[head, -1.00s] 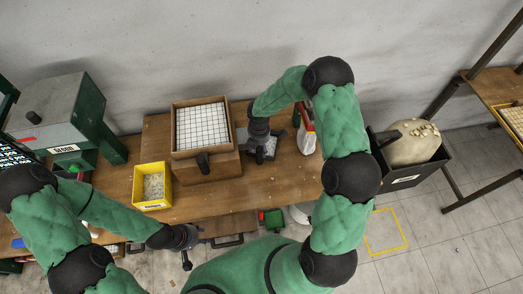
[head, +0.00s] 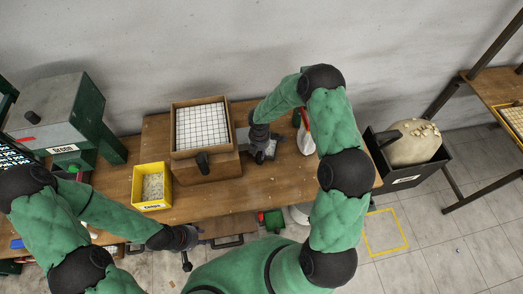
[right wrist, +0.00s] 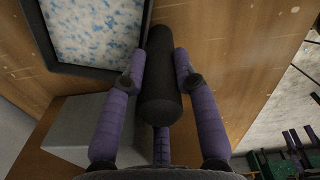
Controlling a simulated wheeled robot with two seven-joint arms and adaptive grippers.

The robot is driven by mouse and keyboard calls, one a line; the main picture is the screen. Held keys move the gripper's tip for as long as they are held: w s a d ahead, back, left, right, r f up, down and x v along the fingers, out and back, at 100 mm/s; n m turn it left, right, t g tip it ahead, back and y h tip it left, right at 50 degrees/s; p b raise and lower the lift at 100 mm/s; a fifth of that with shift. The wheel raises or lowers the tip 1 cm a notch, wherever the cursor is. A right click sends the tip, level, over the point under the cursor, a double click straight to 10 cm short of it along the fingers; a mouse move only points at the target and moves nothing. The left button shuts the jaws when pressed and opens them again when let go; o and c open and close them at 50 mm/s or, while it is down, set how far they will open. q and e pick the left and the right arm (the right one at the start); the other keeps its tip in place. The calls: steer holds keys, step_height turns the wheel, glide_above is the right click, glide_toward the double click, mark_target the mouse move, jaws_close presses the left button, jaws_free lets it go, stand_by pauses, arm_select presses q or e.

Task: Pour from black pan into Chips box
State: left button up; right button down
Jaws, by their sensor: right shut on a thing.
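The black pan (right wrist: 133,72) shows in the right wrist view, its dark rim around white and blue speckled chips (right wrist: 95,28). Its black handle (right wrist: 160,85) lies between the purple fingers of my right gripper (right wrist: 160,75), which is shut on it. In the head view the pan (head: 243,136) is mostly hidden behind my right gripper (head: 262,152), over the bench right of the wooden box. The yellow Chips box (head: 152,204) stands on the bench left of the wooden box, with pale pieces inside. My left gripper (head: 187,262) is low, in front of the bench; its fingers are unclear.
A wooden box (head: 208,168) with a white tile grid stands between the Chips box and the pan. A green and grey machine (head: 60,115) is at the left. A red and white bottle (head: 306,135) stands right of my right gripper. A black bin (head: 408,175) is further right.

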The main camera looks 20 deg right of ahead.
steer(key=shift+w+r, duration=0.1)
steer(key=shift+r, duration=0.4)
steer(key=r, duration=0.1)
steer(key=s+r, duration=0.1)
steer(key=shift+r, duration=0.3)
steer(key=s+a+b, duration=0.2)
steer(key=s, duration=1.5)
steer(key=shift+a, duration=0.25)
